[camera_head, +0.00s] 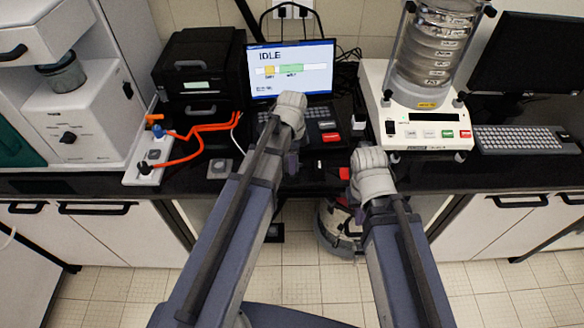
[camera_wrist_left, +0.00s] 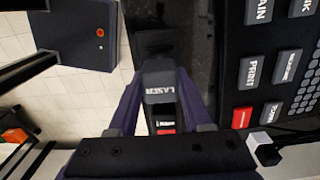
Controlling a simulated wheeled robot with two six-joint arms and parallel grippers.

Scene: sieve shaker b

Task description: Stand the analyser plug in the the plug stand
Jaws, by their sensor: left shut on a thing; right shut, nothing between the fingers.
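My left gripper (camera_head: 292,165) points down over the front edge of the counter. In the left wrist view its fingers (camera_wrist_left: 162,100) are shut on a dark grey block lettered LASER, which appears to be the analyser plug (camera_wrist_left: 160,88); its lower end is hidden. In the head view my arm hides the plug. A small grey square block with a round top feature (camera_head: 220,168), apparently the plug stand, is on the counter left of my left gripper. My right gripper (camera_head: 368,172) is at the counter's front edge, right of the left one; it is shut and empty, its fingers mostly hidden.
A control panel (camera_wrist_left: 275,65) with grey and red keys is beside my left gripper. The monitor (camera_head: 290,72) reads IDLE. Orange cables (camera_head: 205,128) run to a white strip (camera_head: 140,174) at left. The sieve shaker (camera_head: 425,130) stands right. A small red-topped item (camera_head: 336,173) sits near the edge.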

